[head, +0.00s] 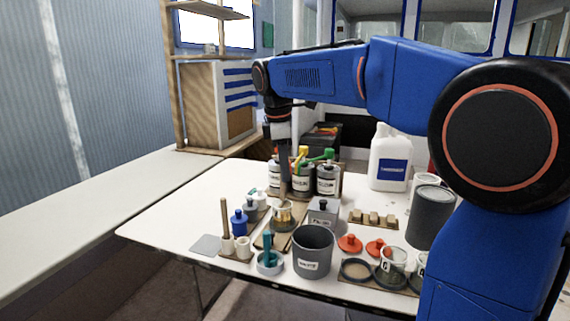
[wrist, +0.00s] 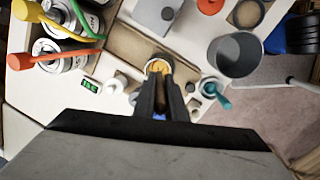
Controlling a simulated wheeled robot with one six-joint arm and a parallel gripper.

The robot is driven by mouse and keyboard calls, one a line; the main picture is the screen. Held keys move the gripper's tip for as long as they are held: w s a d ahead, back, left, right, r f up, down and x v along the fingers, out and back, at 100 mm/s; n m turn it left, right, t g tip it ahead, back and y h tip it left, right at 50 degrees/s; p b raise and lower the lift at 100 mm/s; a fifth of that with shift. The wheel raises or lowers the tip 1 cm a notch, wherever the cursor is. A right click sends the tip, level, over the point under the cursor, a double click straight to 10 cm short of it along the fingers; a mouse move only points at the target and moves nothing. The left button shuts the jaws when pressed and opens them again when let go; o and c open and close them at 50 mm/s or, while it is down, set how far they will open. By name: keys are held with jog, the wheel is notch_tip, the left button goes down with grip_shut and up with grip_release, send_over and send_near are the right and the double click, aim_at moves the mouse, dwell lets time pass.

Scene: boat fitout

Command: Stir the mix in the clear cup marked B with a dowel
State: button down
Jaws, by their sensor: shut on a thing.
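Two clear cups stand at the front right in the head view; one (head: 396,256) carries a letter label I cannot read surely, and the other (head: 419,270) is partly hidden by my arm. A wooden dowel (head: 226,217) stands upright in a small holder at the front left. My gripper (head: 284,195) points down over the middle of the table, away from cups and dowel. Its fingers (wrist: 160,80) are closed at a brass-coloured round piece (head: 283,217), seen as an orange-filled ring in the wrist view (wrist: 157,66). Where the fingertips grip is partly hidden.
A grey bucket (head: 312,252) stands in front of my gripper. Labelled tins with coloured tops (head: 299,180) stand close behind it. A grey box (head: 323,212), red lids (head: 350,244), a dark canister (head: 431,216) and a white jug (head: 389,160) are to the right. The left bench (head: 90,215) is clear.

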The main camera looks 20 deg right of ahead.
aim_at(284, 197)
jog(key=shift+w+f, duration=0.15)
jog(key=shift+f, duration=1.15)
jog(key=shift+w+f, duration=0.2)
jog(key=shift+f, duration=1.1)
jog(key=shift+w+f, duration=0.15)
jog(key=shift+f, duration=1.15)
jog(key=shift+s+d, duration=0.1)
